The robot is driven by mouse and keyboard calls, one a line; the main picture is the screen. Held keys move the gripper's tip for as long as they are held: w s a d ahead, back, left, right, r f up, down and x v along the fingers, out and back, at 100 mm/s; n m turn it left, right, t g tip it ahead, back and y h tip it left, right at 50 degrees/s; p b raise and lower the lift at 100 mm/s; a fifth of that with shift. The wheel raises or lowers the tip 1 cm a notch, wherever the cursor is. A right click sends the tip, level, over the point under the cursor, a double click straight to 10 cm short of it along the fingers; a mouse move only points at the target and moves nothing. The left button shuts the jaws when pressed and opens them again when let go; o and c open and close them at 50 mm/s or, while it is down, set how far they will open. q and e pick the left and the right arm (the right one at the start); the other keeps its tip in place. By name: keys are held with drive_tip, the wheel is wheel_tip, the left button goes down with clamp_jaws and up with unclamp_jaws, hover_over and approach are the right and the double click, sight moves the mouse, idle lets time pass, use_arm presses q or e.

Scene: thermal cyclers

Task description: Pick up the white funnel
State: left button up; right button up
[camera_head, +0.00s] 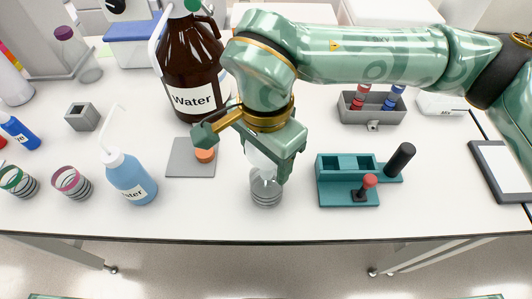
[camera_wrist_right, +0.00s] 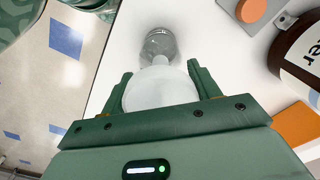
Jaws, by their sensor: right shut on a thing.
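The white funnel (camera_wrist_right: 160,90) is between the two fingers of my right gripper (camera_wrist_right: 160,88) in the right wrist view, and the gripper is shut on it. In the head view the funnel (camera_head: 261,160) shows partly behind the right gripper (camera_head: 272,160), with its narrow end pointing down. A clear ribbed container (camera_head: 266,190) stands directly below it near the table's front edge; it also shows in the right wrist view (camera_wrist_right: 158,44). I cannot tell whether the funnel's tip touches or enters the container. My left gripper is not in view.
A brown Water bottle (camera_head: 192,75) stands behind left, with an orange-topped grey plate (camera_head: 180,165) before it. A blue Water wash bottle (camera_head: 130,177) is left. A teal rack (camera_head: 345,196) with a red-knobbed part is right. A grey tube bin (camera_head: 370,112) is behind it.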

use_arm(q)
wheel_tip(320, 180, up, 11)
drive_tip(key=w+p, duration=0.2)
drive_tip(key=p, duration=0.8)
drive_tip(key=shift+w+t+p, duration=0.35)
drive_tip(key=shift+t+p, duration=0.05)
use_arm(e)
wheel_tip(320, 180, up, 18)
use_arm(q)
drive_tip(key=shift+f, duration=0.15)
use_arm(e)
drive_tip(key=shift+f, duration=0.1)
